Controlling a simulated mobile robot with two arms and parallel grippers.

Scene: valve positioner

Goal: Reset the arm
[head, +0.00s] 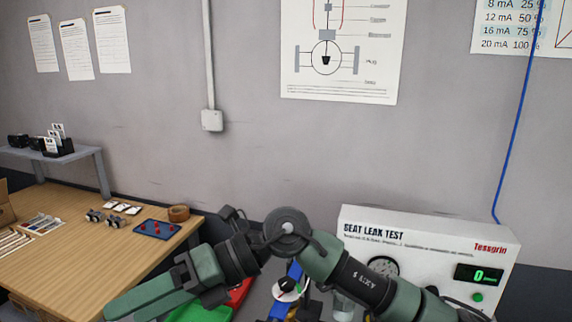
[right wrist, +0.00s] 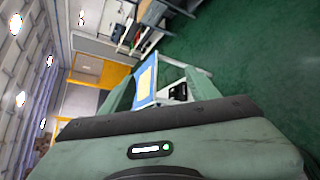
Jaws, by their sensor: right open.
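My right arm comes in from the lower right in the head view and bends across the bottom middle. My right gripper (head: 145,300) is at its end at the lower left, in front of the wooden bench. Its green fingers point left and down. In the right wrist view, the right gripper (right wrist: 162,80) is open, with its two green fingers apart and nothing held between them. A blue board with a yellow sheet (right wrist: 147,83) shows beyond the fingers. My left gripper is not in view.
The wooden bench (head: 70,250) at left bears a blue mat (head: 157,229), a tape roll (head: 178,213) and small parts. The seat leak test box (head: 430,235) stands at right behind my arm. Green and red trays (head: 205,312) are partly hidden under my arm.

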